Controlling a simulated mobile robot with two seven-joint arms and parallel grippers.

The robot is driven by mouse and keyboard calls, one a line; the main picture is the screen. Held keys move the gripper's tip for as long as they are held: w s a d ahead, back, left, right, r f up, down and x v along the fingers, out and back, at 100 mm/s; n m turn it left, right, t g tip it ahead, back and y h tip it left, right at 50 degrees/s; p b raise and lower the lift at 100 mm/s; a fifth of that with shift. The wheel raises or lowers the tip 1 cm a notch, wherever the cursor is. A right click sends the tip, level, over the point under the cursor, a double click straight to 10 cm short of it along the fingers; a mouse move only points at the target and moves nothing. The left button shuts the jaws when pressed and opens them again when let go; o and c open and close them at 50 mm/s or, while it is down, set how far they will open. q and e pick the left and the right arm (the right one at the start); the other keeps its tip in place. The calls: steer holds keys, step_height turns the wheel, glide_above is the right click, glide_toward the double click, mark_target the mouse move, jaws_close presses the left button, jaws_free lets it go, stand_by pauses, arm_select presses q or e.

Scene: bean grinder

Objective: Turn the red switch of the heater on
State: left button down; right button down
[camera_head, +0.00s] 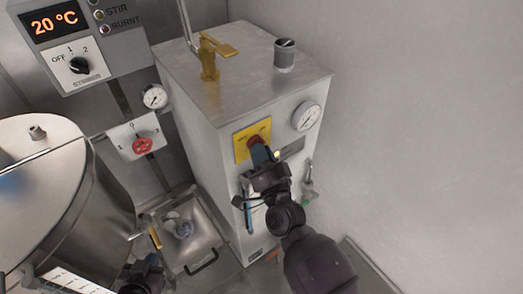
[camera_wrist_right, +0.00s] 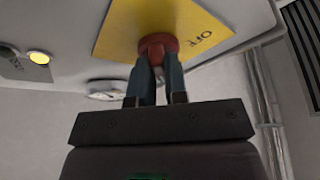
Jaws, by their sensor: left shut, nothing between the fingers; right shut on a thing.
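The heater (camera_head: 229,97) is a tall metal box in the middle of the head view. Its red switch (camera_head: 256,139) sits on a yellow plate (camera_head: 241,149) on the front. The switch also shows in the right wrist view (camera_wrist_right: 158,45), with "OFF" printed on the yellow plate beside it. My right gripper (camera_wrist_right: 158,72) is shut on the red switch, with a finger on each side; in the head view it hides part of the switch. My left gripper (camera_head: 152,262) is low at the bottom left, away from the heater, shut and empty, with its fingertips hard to make out.
A gauge (camera_head: 306,116) is right of the switch. Another red knob (camera_head: 143,146) is on the wall panel. A large metal vessel (camera_head: 40,165) stands left. A bare wall is right.

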steer(key=shift+r, duration=0.1)
stand_by(0.4)
steer(key=c, duration=1.1)
jaws_free()
steer(key=shift+c, duration=0.2)
steer(key=b+v, duration=0.2)
steer(key=v, duration=0.8)
steer(key=shift+s, duration=0.4)
steer(key=s+d+f+n+g+h, duration=0.1)
steer(key=d+f+n+g+h, duration=0.2)
steer(key=d+f+n+g, duration=0.65)
steer(key=s+d+f+m+h, duration=0.1)
steer(key=s+d+f, duration=0.1)
steer(key=d, duration=0.3)
steer(key=s+d+f+m+h, duration=0.1)
steer(key=s+d+f+h, duration=0.1)
steer(key=d, duration=0.3)
steer(key=s+d+f+m+t+h+b, duration=0.1)
steer(key=s+d+f, duration=0.2)
steer(key=s+d, duration=0.1)
steer(key=shift+s+d+f, duration=0.35)
steer(key=shift+d, duration=0.15)
